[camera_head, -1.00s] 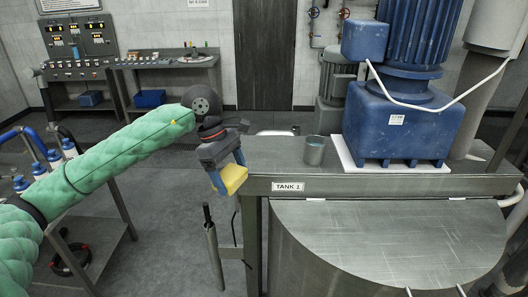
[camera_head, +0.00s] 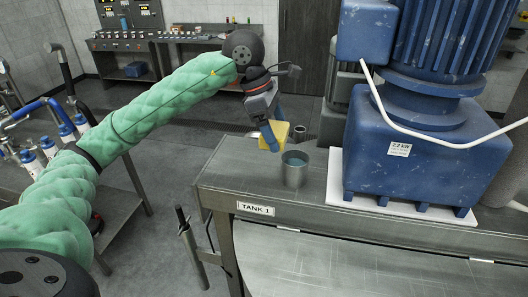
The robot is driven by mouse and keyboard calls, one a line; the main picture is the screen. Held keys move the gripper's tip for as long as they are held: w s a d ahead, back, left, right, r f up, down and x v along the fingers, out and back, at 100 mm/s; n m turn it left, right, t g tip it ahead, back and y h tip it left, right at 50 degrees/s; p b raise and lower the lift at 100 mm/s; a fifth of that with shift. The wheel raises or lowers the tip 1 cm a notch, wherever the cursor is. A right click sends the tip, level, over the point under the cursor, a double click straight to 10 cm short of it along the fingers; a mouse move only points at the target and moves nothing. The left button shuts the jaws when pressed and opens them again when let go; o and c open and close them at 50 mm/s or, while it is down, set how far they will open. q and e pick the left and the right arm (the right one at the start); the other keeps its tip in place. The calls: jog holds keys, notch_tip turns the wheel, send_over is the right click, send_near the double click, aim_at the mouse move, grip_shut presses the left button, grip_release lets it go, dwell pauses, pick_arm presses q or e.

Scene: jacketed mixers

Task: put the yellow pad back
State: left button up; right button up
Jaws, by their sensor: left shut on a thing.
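The yellow pad (camera_head: 275,135) is between the fingers of my left gripper (camera_head: 271,140). The gripper is shut on it and points down. In the picture the pad is just behind and left of the grey metal cup (camera_head: 293,169), above the far end of the tank top (camera_head: 240,170). I cannot tell whether the pad touches anything below it. The fingers hide part of the pad. My right gripper is not in view.
A big blue motor (camera_head: 420,130) stands on a white plate (camera_head: 400,205) right of the cup. A vertical rod with a grip (camera_head: 190,240) stands left of the tank. A cart with blue-handled valves (camera_head: 50,145) is at left. The tank top left of the cup is clear.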

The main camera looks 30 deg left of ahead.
pick_arm(q)
jog(key=shift+w+a+f, duration=0.1)
jog(key=shift+w+a, duration=0.05)
jog(key=b, duration=0.2)
send_over(242, 162)
jog(key=d, duration=0.3)
jog(key=f, duration=0.4)
jog(key=shift+s+f, duration=0.15)
jog(key=shift+s, duration=0.15)
jog(key=a, duration=0.1)
jog(key=a+f, duration=0.1)
jog(key=a+f+b, duration=0.1)
jog(key=shift+w+a, duration=0.15)
jog(key=shift+a, duration=0.5)
jog(key=shift+a+f, duration=0.1)
notch_tip(242, 162, down, 4)
jog(key=shift+r+b, duration=0.1)
jog(key=shift+b, duration=0.3)
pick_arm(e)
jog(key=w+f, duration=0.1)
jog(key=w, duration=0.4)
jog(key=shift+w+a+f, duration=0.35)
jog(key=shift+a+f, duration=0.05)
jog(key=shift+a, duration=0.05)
